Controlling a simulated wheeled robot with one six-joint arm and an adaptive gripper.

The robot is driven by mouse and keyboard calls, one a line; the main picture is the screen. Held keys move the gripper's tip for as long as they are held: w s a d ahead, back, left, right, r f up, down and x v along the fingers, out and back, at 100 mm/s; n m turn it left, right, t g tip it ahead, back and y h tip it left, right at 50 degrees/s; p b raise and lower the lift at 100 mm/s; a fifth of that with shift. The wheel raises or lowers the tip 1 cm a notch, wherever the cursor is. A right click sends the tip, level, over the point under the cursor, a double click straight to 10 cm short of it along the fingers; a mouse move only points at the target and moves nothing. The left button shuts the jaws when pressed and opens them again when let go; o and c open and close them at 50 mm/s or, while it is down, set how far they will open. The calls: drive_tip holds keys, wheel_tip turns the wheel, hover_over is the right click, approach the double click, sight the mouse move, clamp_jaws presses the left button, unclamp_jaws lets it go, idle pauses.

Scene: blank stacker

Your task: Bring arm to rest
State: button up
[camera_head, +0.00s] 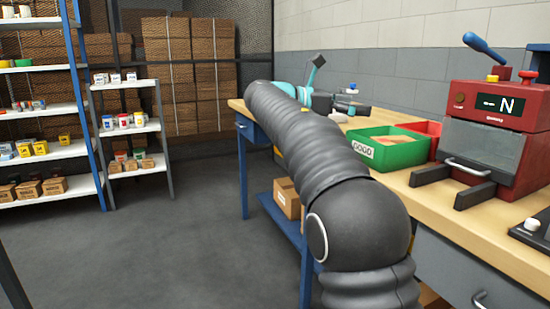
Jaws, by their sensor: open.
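My arm, in a dark ribbed sleeve, rises from the bottom right of the head view and reaches out along the workbench (438,184). Teal and dark wrist parts show beyond its far bend. My gripper (358,108) appears small and partly hidden at the far end, above the bench. It is open, and I see nothing held in it. Its fingertips are too small to make out clearly.
A green bin (403,151) labelled GOOD and a red bin (432,128) stand right of my arm. A red machine (492,130) with a blue lever stands nearer. Stocked shelves (137,131) are at left. The grey floor (155,240) between is clear.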

drive_tip(key=s+d+f+m+y, duration=0.1)
drive_tip(key=s+f, duration=0.1)
drive_tip(key=s+d+f+t+y, duration=0.1)
drive_tip(key=s+f+y, duration=0.1)
drive_tip(key=s, duration=0.1)
drive_tip(key=s+d+f+m+t+y, duration=0.1)
drive_tip(key=s+f, duration=0.1)
drive_tip(key=s, duration=0.1)
drive_tip(key=shift+m+y, duration=0.3)
drive_tip(key=s+a+f+m+y, duration=0.3)
drive_tip(key=s+f+m+y, duration=0.1)
drive_tip(key=s+f, duration=0.4)
drive_tip(key=s+a+f+m+t+y, duration=0.1)
drive_tip(key=s+a+f+m+y, duration=0.3)
drive_tip(key=s+f, duration=0.5)
drive_tip(key=s+a+f+m+t+y, duration=0.1)
drive_tip(key=s+a+f+m+y, duration=0.3)
drive_tip(key=s+f+m, duration=0.3)
drive_tip(key=s+f, duration=0.2)
drive_tip(key=s, duration=0.1)
drive_tip(key=shift+s+m, duration=0.25)
drive_tip(key=shift+m, duration=0.15)
